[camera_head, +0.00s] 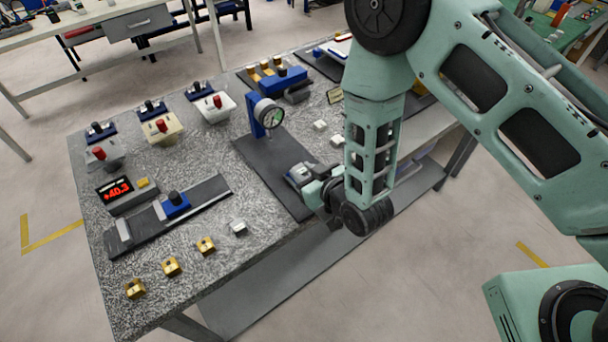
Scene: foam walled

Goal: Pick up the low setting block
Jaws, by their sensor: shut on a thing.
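My gripper (305,179) is low over the right front part of the granite-look table, by the black mat under the dial gauge stand. It is shut on a small grey block (299,171), partly hidden by the fingers and wrist. I cannot read any mark that tells whether this is the low setting block. I cannot tell whether it touches the mat. Two similar small pale blocks (320,125) lie farther back, to the right of the gauge. Another small grey block (238,228) lies near the front edge.
The blue dial gauge stand (258,118) rises just behind my gripper. A red digital readout (117,189) and a dark slide with a blue carriage (175,204) are at left. Several brass blocks (171,266) line the front. Fixtures with red knobs (161,126) stand behind.

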